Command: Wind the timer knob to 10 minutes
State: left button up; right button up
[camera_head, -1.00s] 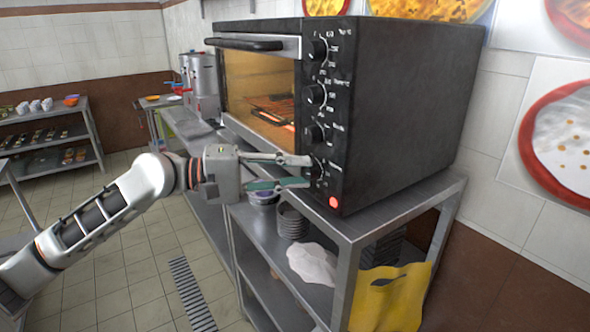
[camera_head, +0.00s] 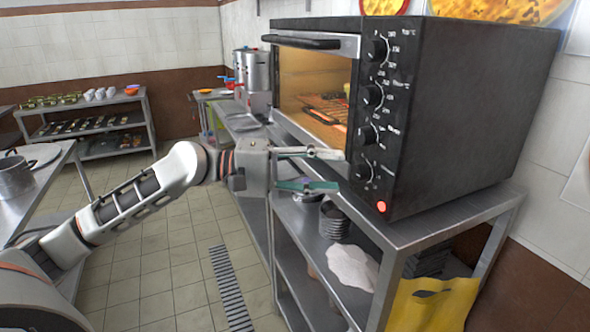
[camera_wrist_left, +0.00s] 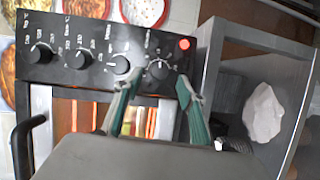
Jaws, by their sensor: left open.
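The black oven (camera_head: 455,110) has a column of several knobs on its front panel. The lowest knob (camera_head: 363,171), above a round red light (camera_head: 381,207), is the one my left gripper (camera_head: 338,170) faces; the labels are too small to confirm it is the timer. My left gripper is open and empty, its two fingertips just short of the knob, one higher and one lower. In the left wrist view this knob (camera_wrist_left: 158,70) lies just beyond and between the fingertips (camera_wrist_left: 158,84). Its exact setting cannot be read. My right gripper is not in view.
The oven stands on a metal shelf unit (camera_head: 405,238). Below are stacked dark bowls (camera_head: 334,222), a white cloth (camera_head: 352,268) and a yellow bag (camera_head: 430,305). The oven door handle (camera_head: 300,41) juts out above. Floor to the left is open.

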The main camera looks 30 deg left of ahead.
pick_arm(q)
jog(key=v, duration=0.8)
jog(key=shift+s+a, duration=0.1)
dwell(0.3)
